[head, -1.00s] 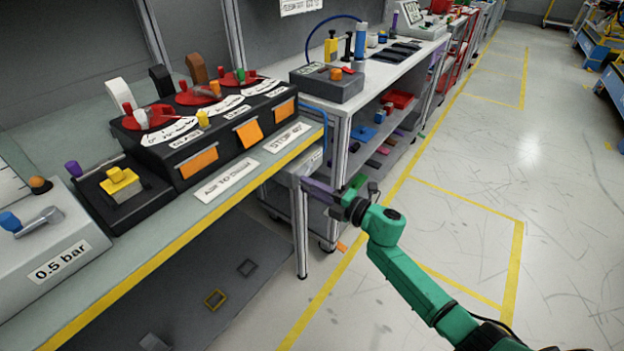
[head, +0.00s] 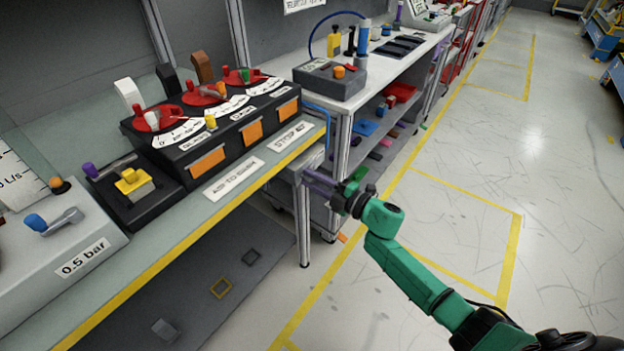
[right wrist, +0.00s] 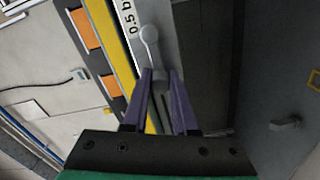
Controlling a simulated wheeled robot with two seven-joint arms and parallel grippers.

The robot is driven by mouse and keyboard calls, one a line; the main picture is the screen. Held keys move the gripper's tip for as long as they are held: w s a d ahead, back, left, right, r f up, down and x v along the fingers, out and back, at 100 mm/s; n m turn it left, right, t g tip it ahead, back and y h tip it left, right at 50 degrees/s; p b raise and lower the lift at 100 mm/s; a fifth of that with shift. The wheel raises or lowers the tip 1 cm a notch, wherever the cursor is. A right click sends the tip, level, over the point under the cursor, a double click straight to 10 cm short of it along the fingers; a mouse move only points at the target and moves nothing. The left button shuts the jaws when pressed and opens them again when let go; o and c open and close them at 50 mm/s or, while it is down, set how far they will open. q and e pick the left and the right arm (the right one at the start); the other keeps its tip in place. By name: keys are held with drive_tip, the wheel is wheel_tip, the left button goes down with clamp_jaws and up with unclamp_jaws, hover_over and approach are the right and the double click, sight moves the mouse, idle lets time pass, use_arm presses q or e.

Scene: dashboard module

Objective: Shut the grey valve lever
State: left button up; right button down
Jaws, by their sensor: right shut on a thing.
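The grey valve lever (right wrist: 151,48) shows in the right wrist view, with a round end, on a light grey panel beside a label reading "0.5 b". My right gripper (head: 318,182) reaches in from the right below the bench's end in the head view. Its purple fingers (right wrist: 160,77) close around the lower part of the lever in the right wrist view. The fingers hide part of the lever, and the head view is too small to show its angle. My left gripper is not in view.
The bench's yellow front edge (head: 190,237) runs left of my right arm. A black console (head: 190,150) with red dials and a grey box (head: 75,240) marked "0.5 bar" stand on it. A shelved table (head: 415,45) stands behind.

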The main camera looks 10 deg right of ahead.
drive_tip(key=c, duration=0.7)
unclamp_jaws()
drive_tip(key=v, duration=1.4)
drive_tip(key=shift+s+d, duration=0.2)
drive_tip(key=shift+s, duration=0.05)
